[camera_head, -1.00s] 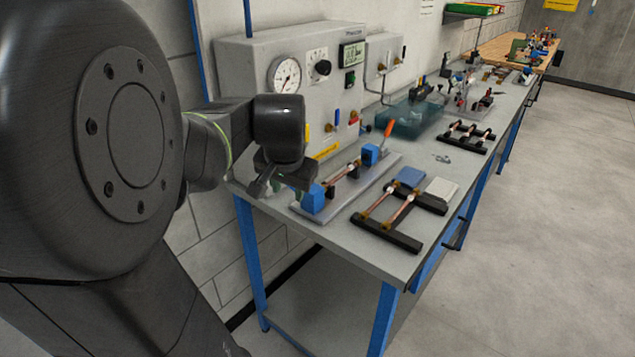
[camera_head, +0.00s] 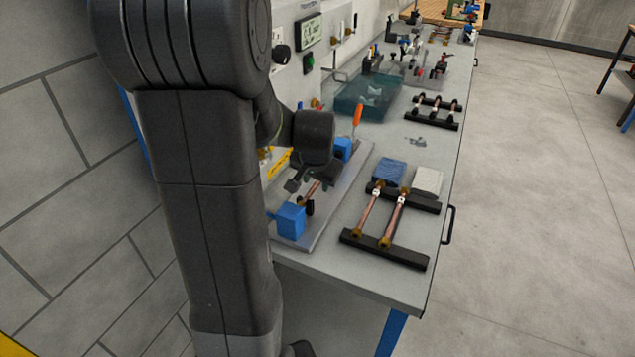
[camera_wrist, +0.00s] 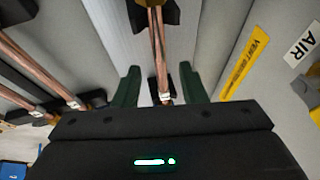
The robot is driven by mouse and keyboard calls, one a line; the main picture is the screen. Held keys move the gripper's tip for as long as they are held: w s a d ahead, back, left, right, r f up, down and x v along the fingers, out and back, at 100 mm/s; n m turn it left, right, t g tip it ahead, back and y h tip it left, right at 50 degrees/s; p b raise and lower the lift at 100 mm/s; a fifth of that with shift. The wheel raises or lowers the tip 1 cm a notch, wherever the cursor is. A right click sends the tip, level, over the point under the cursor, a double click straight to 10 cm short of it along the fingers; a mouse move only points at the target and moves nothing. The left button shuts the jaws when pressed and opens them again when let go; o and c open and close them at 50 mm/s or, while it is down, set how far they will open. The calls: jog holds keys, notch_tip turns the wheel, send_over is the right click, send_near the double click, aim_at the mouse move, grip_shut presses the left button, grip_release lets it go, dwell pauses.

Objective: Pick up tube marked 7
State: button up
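My gripper (camera_head: 312,178) hangs over the long grey fixture (camera_head: 335,213) with blue blocks. In the wrist view its two green fingers (camera_wrist: 160,88) are open, one on each side of a copper tube (camera_wrist: 157,50) with a white tag. I cannot tell whether they are down at the tube's height. The fixture's tube (camera_head: 309,193) is partly hidden by my gripper in the head view. Two more copper tubes with white tags, a left one (camera_head: 366,214) and a right one (camera_head: 396,218), lie across a black rack. No tag's number is readable, so I cannot tell which is 7.
A blue block (camera_head: 389,172) and a pale block (camera_head: 427,181) sit behind the rack tubes. An orange-handled lever (camera_head: 357,116) stands at the fixture's far end. A teal bin (camera_head: 363,98) and another black rack (camera_head: 433,110) are farther back. The panel with gauges borders the bench's left side.

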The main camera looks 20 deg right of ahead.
jog(key=shift+w+f, duration=0.15)
jog(key=shift+f, duration=0.25)
grip_shut()
jog(key=shift+r, duration=0.1)
